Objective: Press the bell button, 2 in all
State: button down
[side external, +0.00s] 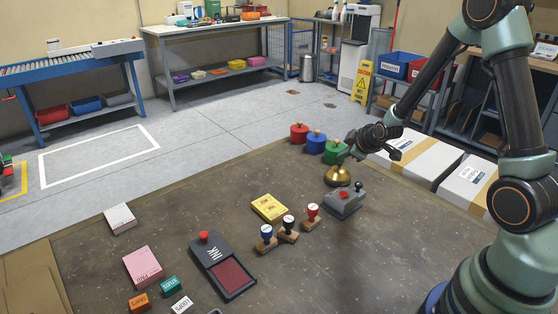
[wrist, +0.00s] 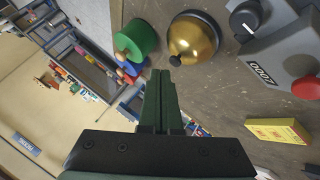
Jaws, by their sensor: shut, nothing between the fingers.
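A brass dome bell (side external: 338,177) stands near the far edge of the dark table. In the wrist view the bell (wrist: 196,40) shows its small button (wrist: 175,60) close to my fingertips. My gripper (wrist: 160,75) is shut and empty, its fingers side by side. In the side view my gripper (side external: 345,157) is just above the bell, at its top. I cannot tell from these views whether the fingertips touch the button.
A grey counter box (side external: 345,202) with a red button and lever stands close beside the bell. Red, blue and green (side external: 334,153) knobbed cylinders stand behind it. Stamps (side external: 288,228), a yellow box (side external: 269,207) and an ink pad (side external: 231,276) lie nearer. White cartons (side external: 426,158) are at right.

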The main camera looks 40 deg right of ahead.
jog(key=shift+r, duration=0.1)
notch_tip(320, 180, up, 5)
jog(key=shift+f, duration=0.1)
dwell(0.4)
dwell(0.5)
jog(key=s+a+r+m+g+y, duration=0.1)
jog(key=s+a+r+m, duration=0.1)
jog(key=s+a+r, duration=0.4)
jog(key=s+a+r+m+g+y, duration=0.2)
jog(key=s+a+r, duration=0.4)
jog(key=s+a, duration=0.5)
jog(key=shift+a+r+m, duration=0.15)
jog(key=shift+r+m, duration=0.2)
jog(key=shift+m, duration=0.25)
